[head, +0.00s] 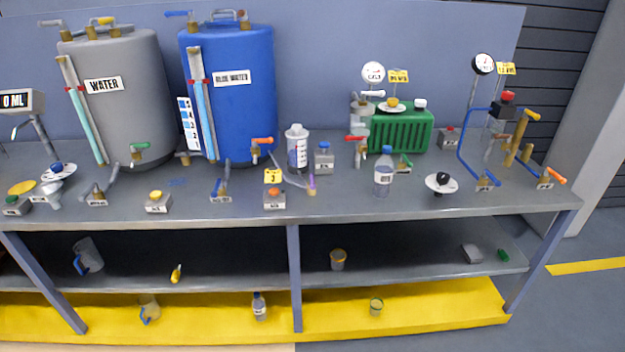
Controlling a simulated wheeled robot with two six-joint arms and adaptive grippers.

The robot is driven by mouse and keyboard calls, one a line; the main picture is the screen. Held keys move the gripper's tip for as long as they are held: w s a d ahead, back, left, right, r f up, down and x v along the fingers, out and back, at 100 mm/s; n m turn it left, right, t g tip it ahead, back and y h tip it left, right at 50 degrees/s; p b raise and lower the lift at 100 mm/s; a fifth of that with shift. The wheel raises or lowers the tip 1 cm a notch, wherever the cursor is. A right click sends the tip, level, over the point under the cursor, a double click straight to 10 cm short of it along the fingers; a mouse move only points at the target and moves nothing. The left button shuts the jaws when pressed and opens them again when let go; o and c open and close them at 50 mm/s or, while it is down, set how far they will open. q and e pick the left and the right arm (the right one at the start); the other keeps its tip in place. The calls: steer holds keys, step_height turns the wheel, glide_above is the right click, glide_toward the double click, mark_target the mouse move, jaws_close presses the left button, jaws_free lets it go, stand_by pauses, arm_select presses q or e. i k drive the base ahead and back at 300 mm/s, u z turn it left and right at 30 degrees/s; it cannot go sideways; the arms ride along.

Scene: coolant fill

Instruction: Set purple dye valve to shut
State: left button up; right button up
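A small purple handle (311,182) stands roughly upright on a small tan fitting (311,191) near the front middle of the bench top. It looks like the purple dye valve, but it is too small to read a label or tell its setting. A grey tube runs to it from the left, from near the orange-handled tap (262,141) of the blue tank. Neither of my grippers shows in the head view.
The bench top (345,207) has a clear strip along its front edge. Near the valve are a box with an orange button (274,199), a blue-capped bottle (383,175) and a blue-topped box (324,158). The grey tank (118,110), blue tank (240,110) and green unit (402,128) stand behind.

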mark_target(312, 186)
steer(key=k, duration=0.2)
steer(key=z, duration=0.85)
steer(key=i, duration=1.55)
steer(key=u, duration=0.45)
